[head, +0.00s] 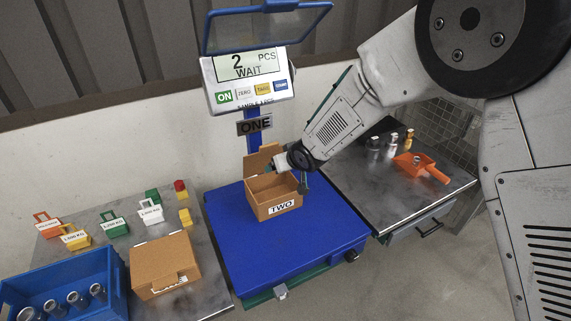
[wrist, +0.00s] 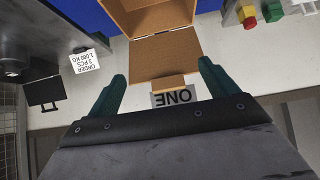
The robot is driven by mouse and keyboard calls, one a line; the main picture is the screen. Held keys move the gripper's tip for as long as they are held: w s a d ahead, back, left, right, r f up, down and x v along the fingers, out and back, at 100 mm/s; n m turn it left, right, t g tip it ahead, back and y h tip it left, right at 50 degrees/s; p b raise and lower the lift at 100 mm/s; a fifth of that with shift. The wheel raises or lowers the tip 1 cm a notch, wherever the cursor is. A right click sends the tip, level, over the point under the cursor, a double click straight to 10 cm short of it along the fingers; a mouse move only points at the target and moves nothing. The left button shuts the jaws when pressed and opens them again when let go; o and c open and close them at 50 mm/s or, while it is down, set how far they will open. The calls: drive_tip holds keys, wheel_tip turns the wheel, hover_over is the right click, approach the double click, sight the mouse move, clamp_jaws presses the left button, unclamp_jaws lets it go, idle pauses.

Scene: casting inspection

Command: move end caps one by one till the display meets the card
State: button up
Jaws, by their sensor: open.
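The display (head: 244,66) reads "2 PCS" and "WAIT". A card in the wrist view (wrist: 85,63) reads "ORDER 3 PCS 1.000 KG". An open cardboard box (head: 274,207) labelled TWO stands on the blue scale platform (head: 232,262); the part of its inside that shows holds no cap that I can make out. My gripper (head: 288,178) is open at the box's back right edge. In the wrist view my open fingers (wrist: 162,88) are on either side of the box's raised flap (wrist: 165,57), with nothing held. Several grey metal caps (head: 75,299) stand in the blue crate (head: 35,282).
A closed cardboard box (head: 163,264) and several coloured labelled weights (head: 114,224) occupy the left table. The right table (head: 372,192) holds an orange scoop (head: 417,166) with a small metal piece in it, and small metal parts (head: 391,143) behind. A ONE sign (head: 255,124) is on the scale's column.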

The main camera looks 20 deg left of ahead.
drive_tip(key=v, duration=0.7)
drive_tip(key=shift+r, duration=0.3)
drive_tip(key=shift+s+d, duration=0.1)
drive_tip(key=shift+d, duration=0.05)
